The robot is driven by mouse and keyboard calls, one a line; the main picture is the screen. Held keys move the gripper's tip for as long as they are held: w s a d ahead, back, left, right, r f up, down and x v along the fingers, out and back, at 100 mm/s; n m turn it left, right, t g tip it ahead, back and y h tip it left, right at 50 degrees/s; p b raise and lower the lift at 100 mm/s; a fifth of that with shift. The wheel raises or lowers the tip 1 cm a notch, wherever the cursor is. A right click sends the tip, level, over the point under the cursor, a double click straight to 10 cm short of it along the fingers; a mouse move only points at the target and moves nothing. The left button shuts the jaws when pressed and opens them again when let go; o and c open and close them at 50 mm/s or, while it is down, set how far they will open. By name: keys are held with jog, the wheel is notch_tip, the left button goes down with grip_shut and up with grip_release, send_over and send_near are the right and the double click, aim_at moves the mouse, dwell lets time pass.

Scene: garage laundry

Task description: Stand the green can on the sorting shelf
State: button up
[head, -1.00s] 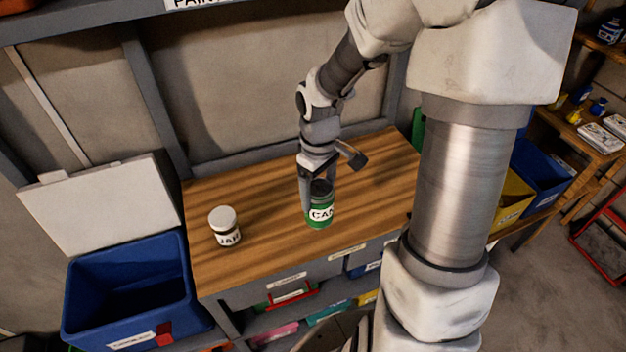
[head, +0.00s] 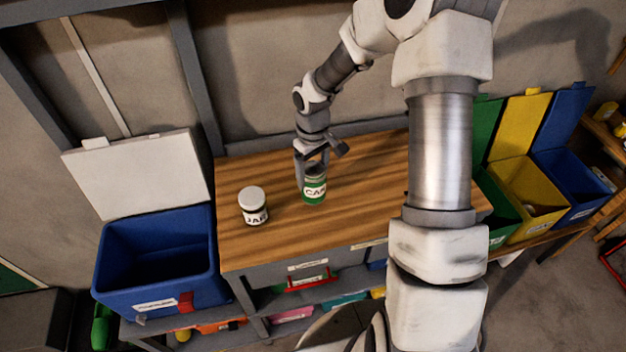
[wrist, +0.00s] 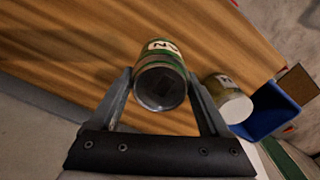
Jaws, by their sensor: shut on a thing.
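The green can (head: 314,190) with a white label is at the wooden workbench top (head: 370,165), right of the white-lidded jar (head: 253,207) in the head view. My gripper (head: 311,168) comes down from above and is shut on the can. In the wrist view the can (wrist: 161,82) sits between the two fingers, its round end facing the camera. I cannot tell whether its base touches the bench or hangs just above it. I cannot tell which surface is the sorting shelf.
A blue bin (head: 155,255) with its pale lid raised stands left of the bench. Green, yellow (head: 525,195) and blue (head: 578,185) bins with raised lids stand right, partly behind my arm. A lower shelf (head: 285,312) holds coloured items.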

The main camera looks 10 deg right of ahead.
jog(key=shift+f, duration=1.75)
jog(key=shift+f, duration=0.15)
jog(key=o, duration=1.2)
jog(key=shift+c, duration=0.2)
